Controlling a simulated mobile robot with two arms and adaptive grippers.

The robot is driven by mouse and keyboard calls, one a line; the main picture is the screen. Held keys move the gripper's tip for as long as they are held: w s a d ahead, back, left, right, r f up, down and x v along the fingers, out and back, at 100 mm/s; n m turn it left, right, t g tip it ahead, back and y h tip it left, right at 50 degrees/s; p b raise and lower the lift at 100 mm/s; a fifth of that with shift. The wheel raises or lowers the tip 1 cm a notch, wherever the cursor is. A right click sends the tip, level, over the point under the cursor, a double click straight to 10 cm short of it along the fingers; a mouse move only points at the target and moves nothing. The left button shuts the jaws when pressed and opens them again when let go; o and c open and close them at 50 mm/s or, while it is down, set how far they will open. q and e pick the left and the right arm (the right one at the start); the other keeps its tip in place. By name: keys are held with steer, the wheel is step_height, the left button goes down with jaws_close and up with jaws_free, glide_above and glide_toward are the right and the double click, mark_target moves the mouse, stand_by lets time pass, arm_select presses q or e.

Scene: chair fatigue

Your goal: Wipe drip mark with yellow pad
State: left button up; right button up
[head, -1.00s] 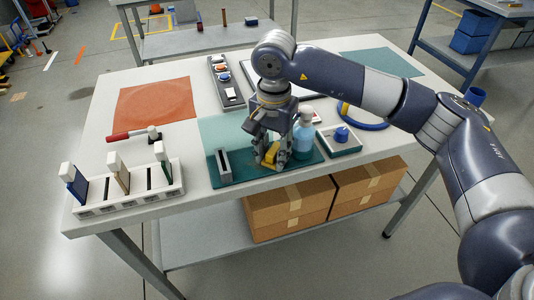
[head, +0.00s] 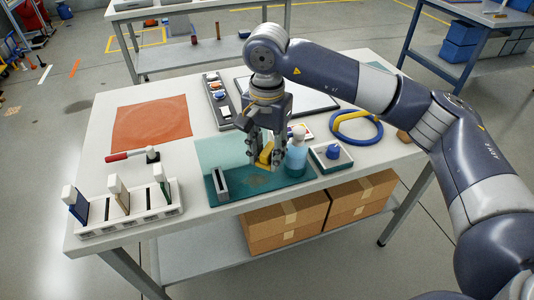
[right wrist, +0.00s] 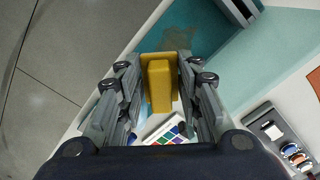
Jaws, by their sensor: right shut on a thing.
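My right gripper (head: 265,158) is shut on the yellow pad (head: 264,154) and appears to hold it above the dark teal tray (head: 290,184). In the right wrist view the yellow pad (right wrist: 159,88) sits between both fingers of the right gripper (right wrist: 159,75). A faint brownish drip mark (head: 257,181) shows on the tray's floor, just below and in front of the pad. The mark (right wrist: 185,38) also shows in the right wrist view, past the pad's far end. My left gripper is out of view.
A blue spray bottle (head: 296,157) stands close to the gripper's right. A small grey slotted holder (head: 221,184) stands at the tray's left. A white tray with a blue knob (head: 333,153) lies further right. A white rack (head: 130,212) stands at the table's left front.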

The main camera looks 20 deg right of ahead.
steer(key=shift+r+p, duration=0.6)
steer(key=shift+r, duration=0.85)
